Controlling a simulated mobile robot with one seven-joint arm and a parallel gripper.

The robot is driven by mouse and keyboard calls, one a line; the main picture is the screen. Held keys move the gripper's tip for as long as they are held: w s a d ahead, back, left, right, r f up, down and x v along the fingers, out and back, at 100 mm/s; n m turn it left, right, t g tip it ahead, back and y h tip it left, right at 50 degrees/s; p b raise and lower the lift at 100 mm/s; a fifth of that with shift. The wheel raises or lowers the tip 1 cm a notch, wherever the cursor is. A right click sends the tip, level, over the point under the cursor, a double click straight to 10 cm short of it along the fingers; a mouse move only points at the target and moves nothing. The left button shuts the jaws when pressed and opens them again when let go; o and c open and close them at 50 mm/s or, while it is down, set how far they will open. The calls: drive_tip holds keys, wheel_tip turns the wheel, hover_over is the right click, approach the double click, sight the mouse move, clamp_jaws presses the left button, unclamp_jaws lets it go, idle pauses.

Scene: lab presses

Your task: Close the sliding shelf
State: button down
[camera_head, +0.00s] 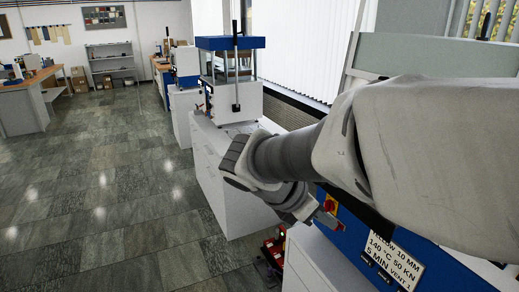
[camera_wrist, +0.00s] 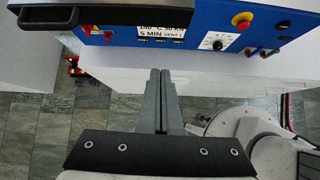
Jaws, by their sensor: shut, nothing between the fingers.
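The near press has a blue front panel (camera_wrist: 205,22) with a white label, a red button and a black dial. In the head view my arm hides most of the near press and the shelf.
The white cabinet (camera_wrist: 205,78) stands under the near press. A second press (camera_head: 232,100) stands on a white cabinet beyond it, by the window. A red item (camera_head: 274,250) lies on the floor between the cabinets. The tiled floor (camera_head: 100,200) to the left is clear.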

drive_tip(key=w+d+f, duration=0.5)
drive_tip(key=d+f, duration=0.1)
drive_tip(key=d, duration=0.4)
drive_tip(key=shift+f, duration=0.4)
drive_tip(key=w+d+p, duration=0.2)
drive_tip(key=w+d, duration=0.3)
drive_tip(key=d, duration=0.7)
drive_tip(key=shift+d, duration=0.2)
